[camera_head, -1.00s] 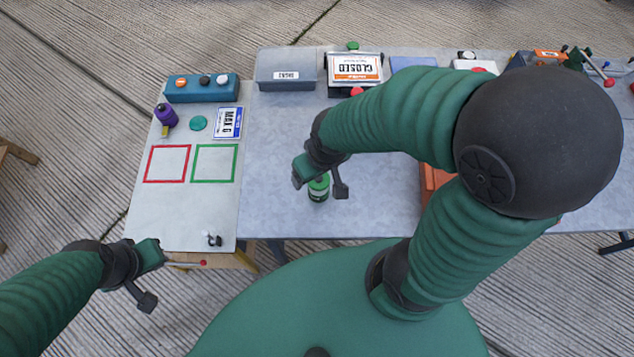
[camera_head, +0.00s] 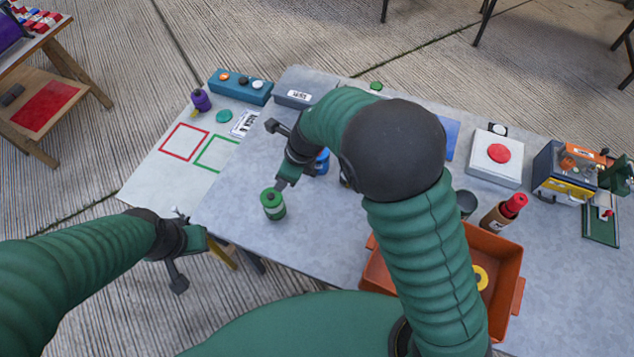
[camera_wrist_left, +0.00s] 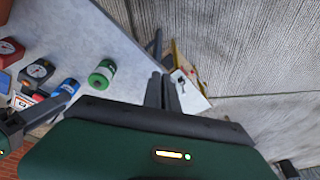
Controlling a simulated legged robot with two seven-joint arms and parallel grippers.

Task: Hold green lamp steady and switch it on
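The green lamp looks to be the small green cylinder (camera_head: 272,204) standing upright on the grey table, near its front edge. It also shows in the left wrist view (camera_wrist_left: 102,75). Whether it is lit cannot be told. My right gripper (camera_head: 281,185) points down at the lamp's far upper side, very close to it; contact and finger opening are unclear. My left gripper (camera_head: 212,240) is off the table's front left edge, apart from the lamp. Its two dark fingers (camera_wrist_left: 162,92) lie close together with nothing between them in the left wrist view.
An orange bin (camera_head: 505,262) sits at the front, beside a red-capped bottle (camera_head: 503,212). A blue can (camera_head: 322,162) stands behind my right gripper. A red button box (camera_head: 497,156) is farther right. The table left of the lamp is clear.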

